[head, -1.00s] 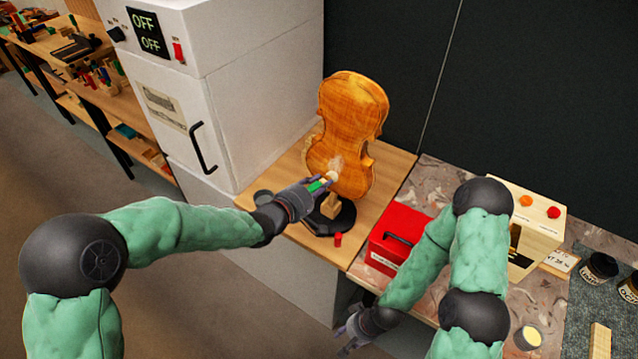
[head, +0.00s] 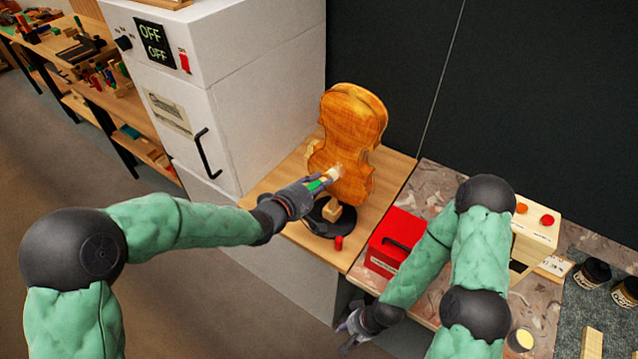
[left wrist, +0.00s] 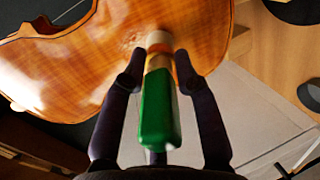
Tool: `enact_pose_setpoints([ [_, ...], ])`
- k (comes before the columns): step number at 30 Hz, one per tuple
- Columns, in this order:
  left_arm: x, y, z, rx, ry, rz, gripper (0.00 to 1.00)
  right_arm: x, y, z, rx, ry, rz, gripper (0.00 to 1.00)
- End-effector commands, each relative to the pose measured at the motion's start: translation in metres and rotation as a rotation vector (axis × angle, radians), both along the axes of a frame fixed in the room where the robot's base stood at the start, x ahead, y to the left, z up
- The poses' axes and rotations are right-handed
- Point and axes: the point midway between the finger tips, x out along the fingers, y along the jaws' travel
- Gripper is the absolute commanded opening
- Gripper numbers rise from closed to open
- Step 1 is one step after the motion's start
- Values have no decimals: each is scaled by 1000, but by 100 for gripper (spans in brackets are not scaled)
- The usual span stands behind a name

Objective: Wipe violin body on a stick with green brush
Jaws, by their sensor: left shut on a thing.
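The violin body (head: 352,125) stands upright on its stand (head: 331,214) on the wooden table; it fills the upper left of the left wrist view (left wrist: 75,65). A pale, whitish patch shows on its varnish near the brush. My left gripper (head: 318,186) is shut on the green brush (left wrist: 156,112). The brush's pale tip is at the lower part of the violin body and looks to be touching it. My right gripper (head: 352,328) is low in front of the counter edge, away from the violin; its finger opening is too small to judge.
A white cabinet (head: 240,110) with a black handle stands left of the violin. A red box (head: 393,238) and a small red cylinder (head: 339,243) are to its right and front. Dark jars (head: 592,271) stand at the far right. A dark wall is behind.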

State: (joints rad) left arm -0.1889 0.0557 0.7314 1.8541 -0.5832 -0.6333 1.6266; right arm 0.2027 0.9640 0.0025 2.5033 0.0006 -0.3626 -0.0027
Motion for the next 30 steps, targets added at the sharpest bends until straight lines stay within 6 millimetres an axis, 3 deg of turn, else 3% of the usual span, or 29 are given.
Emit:
enact_pose_setpoints([
  [6, -1, -1, 21, 0, -2, 0, 0, 0, 0, 19, 0, 0, 0, 40],
  [14, -1, -1, 27, -1, -1, 0, 0, 0, 0, 24, 0, 0, 0, 40],
  [24, -3, -2, 53, 0, -2, 0, 0, 0, 0, 47, 0, 0, 0, 40],
  [30, -2, -3, 54, 0, 0, 0, 0, 0, 0, 50, 0, 0, 0, 40],
])
